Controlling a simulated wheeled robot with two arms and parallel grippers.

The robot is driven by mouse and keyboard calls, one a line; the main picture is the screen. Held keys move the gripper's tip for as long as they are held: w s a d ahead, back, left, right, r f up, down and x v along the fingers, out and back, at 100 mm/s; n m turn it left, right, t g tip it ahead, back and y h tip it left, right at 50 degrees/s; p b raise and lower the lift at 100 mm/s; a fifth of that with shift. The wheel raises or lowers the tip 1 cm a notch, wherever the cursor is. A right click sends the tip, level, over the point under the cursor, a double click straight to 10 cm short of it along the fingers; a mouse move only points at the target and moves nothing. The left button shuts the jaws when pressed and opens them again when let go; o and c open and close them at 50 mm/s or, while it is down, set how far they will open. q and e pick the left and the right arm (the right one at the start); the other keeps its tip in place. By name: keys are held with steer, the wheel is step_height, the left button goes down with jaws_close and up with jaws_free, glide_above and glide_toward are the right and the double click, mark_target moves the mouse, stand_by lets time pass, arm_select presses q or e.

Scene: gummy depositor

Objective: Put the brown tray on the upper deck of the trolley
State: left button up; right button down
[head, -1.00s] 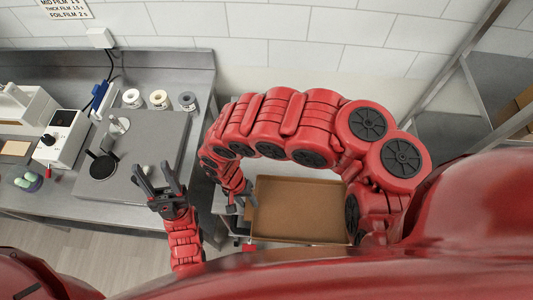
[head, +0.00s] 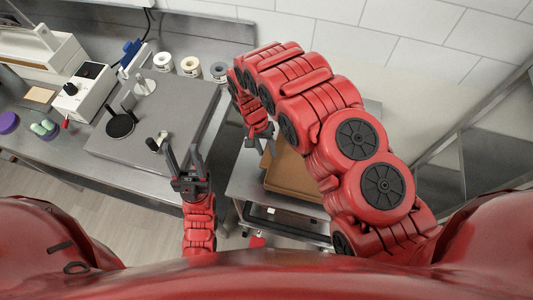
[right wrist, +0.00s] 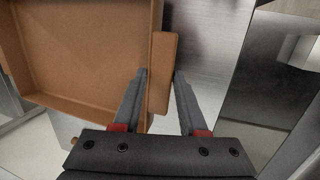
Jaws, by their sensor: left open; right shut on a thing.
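The brown tray (head: 290,172) shows in the head view over the steel upper deck of the trolley (head: 245,185), partly hidden behind my right arm. Whether it rests on the deck or hangs just above it I cannot tell. My right gripper (head: 261,146) is at the tray's left side. In the right wrist view my right gripper (right wrist: 160,85) is shut with the tray's side flange between its fingers, and the brown tray (right wrist: 85,50) spreads to the left. My left gripper (head: 183,158) is open and empty, in front of the grey plate's right side.
A steel bench (head: 190,100) on the left carries a grey plate (head: 160,125), several tape rolls (head: 190,66) and a white device (head: 85,90). A steel rack (head: 475,150) stands at the right. The trolley's lower level (head: 290,224) shows below the deck.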

mark_target(266, 148)
steer(key=shift+w+p, duration=0.5)
steer(key=shift+w, duration=0.75)
steer(key=shift+f+p, duration=0.3)
steer(key=shift+p, duration=0.3)
steer(key=shift+f+p, duration=0.65)
steer(key=shift+f, duration=0.95)
steer(key=shift+c, duration=2.2)
jaws_free()
steer(key=shift+r, duration=0.15)
